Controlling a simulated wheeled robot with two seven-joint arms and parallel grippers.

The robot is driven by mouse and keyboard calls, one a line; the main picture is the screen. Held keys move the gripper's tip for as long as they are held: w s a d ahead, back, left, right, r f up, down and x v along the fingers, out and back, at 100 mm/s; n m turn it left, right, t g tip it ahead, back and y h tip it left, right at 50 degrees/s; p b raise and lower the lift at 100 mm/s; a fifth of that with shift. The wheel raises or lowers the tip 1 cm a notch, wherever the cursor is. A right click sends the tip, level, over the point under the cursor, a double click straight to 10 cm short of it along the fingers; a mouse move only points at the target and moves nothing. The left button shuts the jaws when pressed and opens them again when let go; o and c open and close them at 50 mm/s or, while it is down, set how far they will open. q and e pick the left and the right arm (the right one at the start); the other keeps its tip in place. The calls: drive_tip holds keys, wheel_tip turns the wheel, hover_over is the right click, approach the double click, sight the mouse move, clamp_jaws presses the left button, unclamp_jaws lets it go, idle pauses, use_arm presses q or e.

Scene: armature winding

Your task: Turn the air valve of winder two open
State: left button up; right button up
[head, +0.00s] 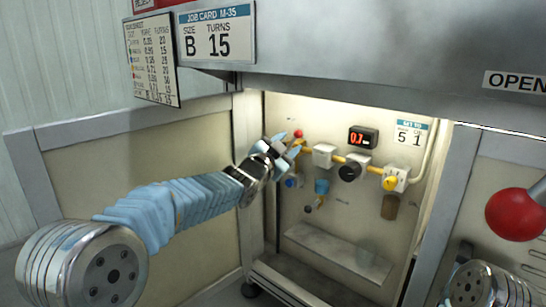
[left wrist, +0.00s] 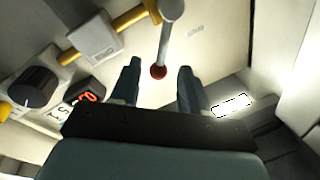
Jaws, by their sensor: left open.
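The air valve appears to be the fitting at the left end of the yellow pipe. Its grey lever (left wrist: 166,38) with a red tip shows in the left wrist view. In the head view a small red tip (head: 298,133) shows beside my left gripper (head: 287,142). My left gripper is open at the left side of the lit recess. In the left wrist view the red tip appears between its two fingers (left wrist: 158,84); I cannot tell whether they touch it. The valve body is largely hidden by the gripper. My right gripper is not in view.
Along the pipe sit a white block (head: 323,155), a black knob (head: 350,171) and a yellow knob (head: 390,183). A red display (head: 363,137) is above. The recess frame (head: 243,165) stands close to my left wrist. A large red ball (head: 515,215) is at right.

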use_arm(q)
drive_tip(key=v, duration=0.9)
drive_tip(key=shift+d, duration=0.1)
